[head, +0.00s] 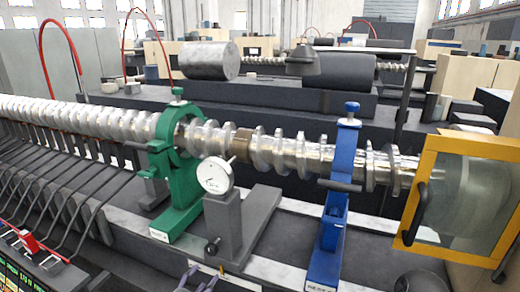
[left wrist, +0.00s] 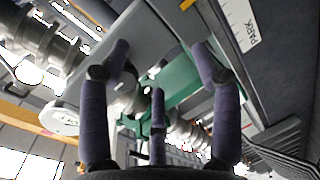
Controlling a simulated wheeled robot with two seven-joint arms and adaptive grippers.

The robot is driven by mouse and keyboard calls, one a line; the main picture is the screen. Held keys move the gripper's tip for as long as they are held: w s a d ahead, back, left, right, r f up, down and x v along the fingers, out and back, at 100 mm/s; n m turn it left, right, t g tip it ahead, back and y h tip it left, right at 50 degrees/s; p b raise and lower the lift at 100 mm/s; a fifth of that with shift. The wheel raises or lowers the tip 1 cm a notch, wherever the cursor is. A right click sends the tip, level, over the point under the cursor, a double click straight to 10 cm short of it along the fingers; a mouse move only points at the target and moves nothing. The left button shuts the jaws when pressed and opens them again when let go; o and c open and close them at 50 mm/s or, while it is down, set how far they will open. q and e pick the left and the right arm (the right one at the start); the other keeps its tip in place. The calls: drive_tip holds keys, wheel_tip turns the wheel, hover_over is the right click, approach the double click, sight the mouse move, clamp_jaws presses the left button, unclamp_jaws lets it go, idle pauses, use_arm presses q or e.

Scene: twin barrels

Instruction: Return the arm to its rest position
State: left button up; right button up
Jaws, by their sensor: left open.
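My left gripper (head: 198,281) shows at the bottom edge of the head view, only its purple-grey fingertips in the picture. It is in front of and below the grey stand (head: 226,228) that carries a round white dial gauge (head: 215,176). In the left wrist view the gripper (left wrist: 160,62) has its fingers spread wide, with nothing held between them. Beyond the fingers are the green clamp frame (left wrist: 178,82) and the grey stand (left wrist: 155,35). The rest of my left arm is hidden in the head view. My right gripper is not in view.
A long metal shaft with many discs (head: 110,124) runs through the green frame (head: 178,205) and the blue frame (head: 335,205). A yellow-framed clear guard (head: 420,190) stands at the right. Dark bent rods (head: 60,170) and a control panel (head: 25,262) are at the left. A PARK label (left wrist: 252,38) lies beside the gripper.

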use_arm(q)
drive_tip(key=s+d+f+m+g+y+p, duration=0.15)
drive_tip(key=s+f+g, duration=0.25)
drive_tip(key=f, duration=0.5)
drive_tip(key=s+d+f+m+g, duration=0.2)
drive_tip(key=s+f+g, duration=0.1)
drive_tip(key=f, duration=0.6)
drive_tip(key=s+d+f+m+g, duration=0.1)
drive_tip(key=s+f+m+g, duration=0.1)
drive_tip(key=s, duration=0.4)
drive_tip(key=s+d+f+m+g+p, duration=0.1)
drive_tip(key=s+d+f+g, duration=0.1)
drive_tip(key=s+f, duration=0.3)
drive_tip(key=s+d+f+m+g, duration=0.2)
drive_tip(key=s+f+g, duration=0.1)
drive_tip(key=s, duration=0.3)
drive_tip(key=shift+s+d+f+m+g, duration=0.25)
drive_tip(key=shift+s+f+m+g, duration=0.15)
drive_tip(key=shift+f, duration=0.15)
